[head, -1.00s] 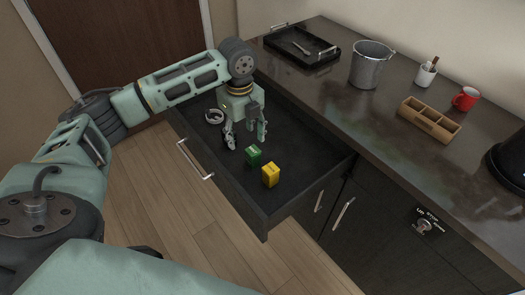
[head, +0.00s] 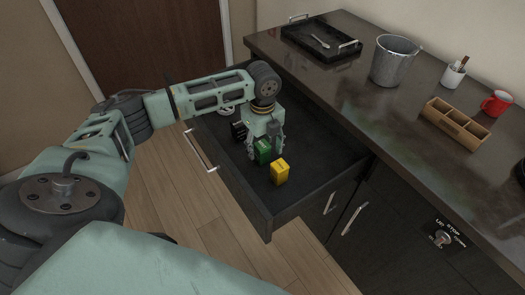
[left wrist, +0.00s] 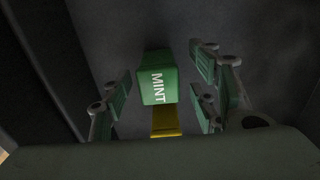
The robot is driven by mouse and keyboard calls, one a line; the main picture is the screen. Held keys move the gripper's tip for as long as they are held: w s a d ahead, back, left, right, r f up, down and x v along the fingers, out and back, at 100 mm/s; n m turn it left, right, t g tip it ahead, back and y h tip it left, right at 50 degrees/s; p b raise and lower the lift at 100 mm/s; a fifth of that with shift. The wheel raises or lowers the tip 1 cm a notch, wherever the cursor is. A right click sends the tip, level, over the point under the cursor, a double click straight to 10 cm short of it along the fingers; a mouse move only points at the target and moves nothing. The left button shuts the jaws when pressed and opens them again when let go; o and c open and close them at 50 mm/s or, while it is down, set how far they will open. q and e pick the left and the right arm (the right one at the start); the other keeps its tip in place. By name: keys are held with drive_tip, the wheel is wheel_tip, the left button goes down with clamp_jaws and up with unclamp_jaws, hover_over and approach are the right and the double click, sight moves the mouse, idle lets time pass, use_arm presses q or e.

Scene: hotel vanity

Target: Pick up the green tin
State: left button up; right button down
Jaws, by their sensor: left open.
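The green tin (head: 262,151) stands in the open drawer, just left of and behind a yellow tin (head: 280,172). In the left wrist view the green tin (left wrist: 158,84) reads MINT and sits between the spread fingers, with gaps on both sides. My left gripper (head: 264,150) is open, pointing down into the drawer around the green tin; it also shows in the left wrist view (left wrist: 160,98). The yellow tin (left wrist: 166,121) shows just below the green one there. My right gripper is not in view.
The drawer (head: 232,178) has raised walls; other small items lie at its back left, partly behind my gripper. The counter (head: 380,105) holds a black tray (head: 298,42), a metal bucket (head: 393,62), a wooden organizer (head: 455,124) and a red mug (head: 496,103).

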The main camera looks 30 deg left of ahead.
use_arm(q)
drive_tip(key=shift+f, duration=0.6)
drive_tip(key=shift+a, duration=0.1)
drive_tip(key=c, duration=1.3)
